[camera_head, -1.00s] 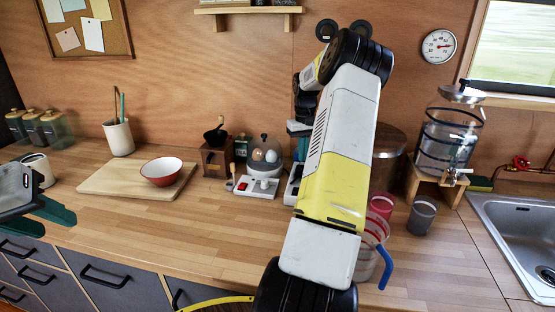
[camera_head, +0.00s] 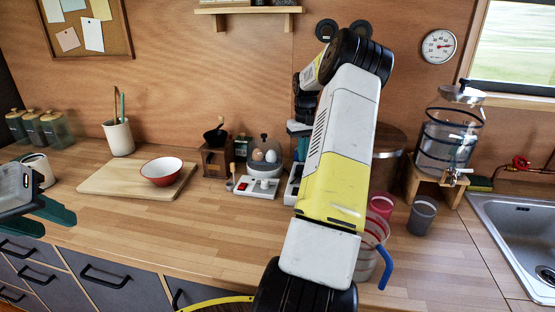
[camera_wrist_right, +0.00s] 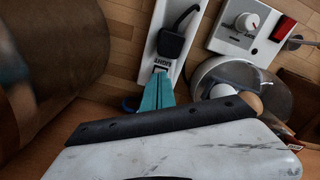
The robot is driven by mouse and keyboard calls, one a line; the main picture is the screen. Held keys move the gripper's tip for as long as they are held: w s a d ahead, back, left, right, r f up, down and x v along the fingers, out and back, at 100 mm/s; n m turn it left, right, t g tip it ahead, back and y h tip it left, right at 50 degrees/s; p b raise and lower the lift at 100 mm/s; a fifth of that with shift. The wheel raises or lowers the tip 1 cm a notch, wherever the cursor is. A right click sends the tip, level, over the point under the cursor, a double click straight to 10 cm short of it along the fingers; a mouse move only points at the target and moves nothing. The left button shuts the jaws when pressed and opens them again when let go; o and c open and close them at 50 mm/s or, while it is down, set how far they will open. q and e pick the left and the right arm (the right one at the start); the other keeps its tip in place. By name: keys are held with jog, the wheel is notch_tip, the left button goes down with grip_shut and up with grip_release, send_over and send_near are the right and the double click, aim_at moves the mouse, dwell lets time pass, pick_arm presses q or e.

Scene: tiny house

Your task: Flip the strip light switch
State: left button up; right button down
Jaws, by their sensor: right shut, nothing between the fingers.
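The white power strip (camera_wrist_right: 172,48) lies on the counter in the right wrist view, with a black plug in it and a "LIGHT" label beside my fingertips. In the head view only a sliver of the strip (camera_head: 292,187) shows beside my right arm. My right gripper (camera_wrist_right: 157,88) is shut and empty, its teal fingertips at the label end of the strip. My left gripper (camera_head: 45,212) is open and empty over the counter's left end.
An egg cooker with a clear dome (camera_head: 265,153) and a white control box (camera_head: 257,187) with knob and red switch stand close beside the strip. A wooden grinder (camera_head: 216,160), red bowl (camera_head: 161,171), cups (camera_head: 421,215) and a pitcher (camera_head: 370,255) are nearby.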

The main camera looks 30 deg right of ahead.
jog(key=shift+f, duration=1.05)
jog(key=shift+r, duration=3.05)
jog(key=shift+a, duration=0.1)
jog(key=s+a+r+n+t, duration=0.15)
jog(key=s+a+r, duration=0.25)
jog(key=a+r, duration=0.5)
jog(key=s+a+r+n+t, duration=0.15)
jog(key=s+a+r, duration=0.35)
jog(key=a, duration=0.8)
jog(key=s+a+t+y, duration=0.2)
jog(key=s+a+t, duration=0.1)
jog(key=s+a, duration=1)
jog(key=s, duration=0.4)
jog(key=shift+f, duration=0.25)
